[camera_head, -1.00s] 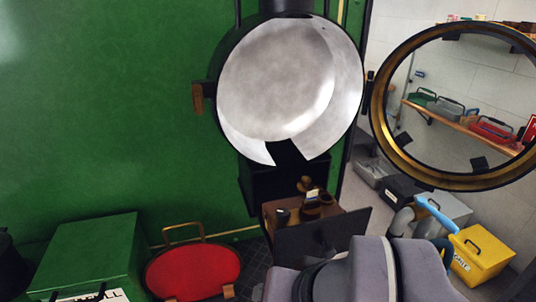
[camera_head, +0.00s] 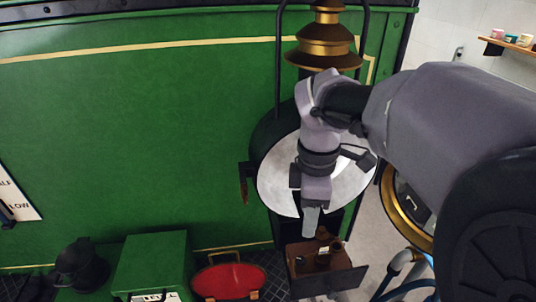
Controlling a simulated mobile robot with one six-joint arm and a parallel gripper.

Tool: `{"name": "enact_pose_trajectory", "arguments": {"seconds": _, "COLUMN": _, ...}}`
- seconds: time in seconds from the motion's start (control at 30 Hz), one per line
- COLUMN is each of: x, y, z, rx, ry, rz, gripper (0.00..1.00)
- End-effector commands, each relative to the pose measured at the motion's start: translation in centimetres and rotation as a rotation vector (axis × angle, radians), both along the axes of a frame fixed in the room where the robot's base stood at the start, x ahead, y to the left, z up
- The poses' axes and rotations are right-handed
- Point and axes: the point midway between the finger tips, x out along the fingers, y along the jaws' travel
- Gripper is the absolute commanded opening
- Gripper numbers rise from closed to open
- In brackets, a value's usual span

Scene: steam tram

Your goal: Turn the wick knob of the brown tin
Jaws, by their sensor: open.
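The brown tin (camera_head: 303,273) sits below the big round lamp, pulled out from the dark housing, with a dark plate on its front. Several small brown and dark round parts stand in its open top. I cannot tell which of them is the wick knob; it is too small or hidden. My gripper (camera_head: 311,221) points down in front of the lamp's lower rim, above the tin and apart from it. Its pale fingertips look empty; the gap between them is hard to make out.
The lamp's silver reflector (camera_head: 275,178) is behind my gripper. The open lamp door's brass ring (camera_head: 403,207) hangs at right, partly behind my arm. A red oval panel (camera_head: 228,282) and a green box (camera_head: 152,262) stand to the left.

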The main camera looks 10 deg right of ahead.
Motion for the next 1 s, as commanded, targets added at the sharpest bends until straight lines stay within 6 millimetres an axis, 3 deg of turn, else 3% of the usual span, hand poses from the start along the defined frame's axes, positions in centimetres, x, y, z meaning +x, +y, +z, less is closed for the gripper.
{"name": "enact_pose_trajectory", "arguments": {"seconds": 0.03, "x": -0.1, "y": 0.0, "z": -1.8, "rx": 0.001, "ry": 0.004, "rz": -0.001, "gripper": 0.44}}
{"name": "enact_pose_trajectory", "arguments": {"seconds": 0.3, "x": -0.1, "y": 0.0, "z": -10.1, "rx": 0.001, "ry": 0.004, "rz": -0.002, "gripper": 0.44}}
{"name": "enact_pose_trajectory", "arguments": {"seconds": 0.5, "x": 0.0, "y": 0.0, "z": -14.0, "rx": 0.001, "ry": 0.001, "rz": -0.003, "gripper": 0.44}}
{"name": "enact_pose_trajectory", "arguments": {"seconds": 0.63, "x": -0.1, "y": 0.1, "z": -15.1, "rx": 0.002, "ry": -0.001, "rz": -0.004, "gripper": 0.44}}
{"name": "enact_pose_trajectory", "arguments": {"seconds": 0.9, "x": 0.0, "y": 0.1, "z": -15.2, "rx": 0.001, "ry": -0.002, "rz": -0.004, "gripper": 0.44}}
{"name": "enact_pose_trajectory", "arguments": {"seconds": 0.93, "x": 0.0, "y": 0.1, "z": -15.2, "rx": 0.001, "ry": -0.002, "rz": -0.004, "gripper": 0.42}}
{"name": "enact_pose_trajectory", "arguments": {"seconds": 1.0, "x": 0.0, "y": 0.0, "z": -15.2, "rx": 0.001, "ry": -0.002, "rz": -0.004, "gripper": 0.28}}
